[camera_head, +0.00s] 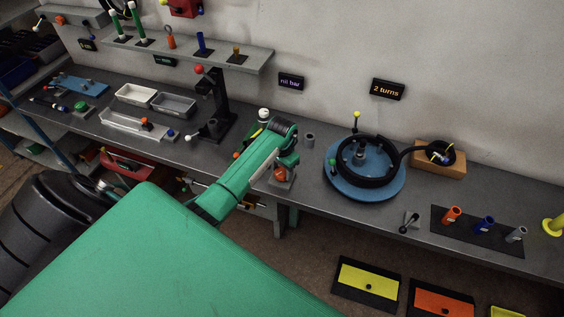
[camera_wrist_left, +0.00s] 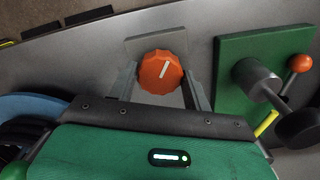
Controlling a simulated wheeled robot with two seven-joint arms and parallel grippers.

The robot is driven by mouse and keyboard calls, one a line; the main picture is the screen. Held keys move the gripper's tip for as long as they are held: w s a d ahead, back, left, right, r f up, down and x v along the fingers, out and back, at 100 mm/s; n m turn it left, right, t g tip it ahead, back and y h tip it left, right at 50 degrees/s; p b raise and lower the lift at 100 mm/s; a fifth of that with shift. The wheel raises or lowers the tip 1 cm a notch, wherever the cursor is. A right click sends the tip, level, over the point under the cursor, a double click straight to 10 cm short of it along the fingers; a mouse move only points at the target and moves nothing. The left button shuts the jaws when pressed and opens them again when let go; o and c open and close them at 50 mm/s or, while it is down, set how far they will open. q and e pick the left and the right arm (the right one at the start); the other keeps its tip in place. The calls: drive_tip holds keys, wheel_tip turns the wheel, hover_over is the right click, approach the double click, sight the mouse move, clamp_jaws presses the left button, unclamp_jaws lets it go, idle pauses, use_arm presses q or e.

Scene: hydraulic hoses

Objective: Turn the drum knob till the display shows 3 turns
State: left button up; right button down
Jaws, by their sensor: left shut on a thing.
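The orange drum knob (camera_wrist_left: 161,73) has a white pointer line that leans slightly right of straight up in the left wrist view. It sits on a grey block, between the fingers of my left gripper (camera_wrist_left: 160,88), which is shut on it. In the head view the left gripper (camera_head: 284,163) reaches down over the knob (camera_head: 280,174) at the bench's front edge. The display (camera_head: 388,89) on the wall reads "2 turns". The blue drum (camera_head: 331,183) with black hose coiled on it stands right of the gripper. My right gripper is not in view.
A green plate (camera_wrist_left: 235,100) with a grey cylinder and an orange-tipped lever is close beside the gripper. A black stand (camera_head: 222,115) is to the left. A second display (camera_head: 291,81) reads "nil bar". A wooden block (camera_head: 437,168) holds the hose end.

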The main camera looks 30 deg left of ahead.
sight(282, 172)
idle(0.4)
use_arm(q)
drive_tip(key=o, duration=1)
drive_tip(key=shift+r+p, duration=0.7)
wheel_tip(282, 172, up, 2)
drive_tip(key=shift+r+p, duration=0.15)
drive_tip(key=shift+p, duration=0.9)
wheel_tip(282, 172, up, 10)
drive_tip(key=shift+r, duration=0.1)
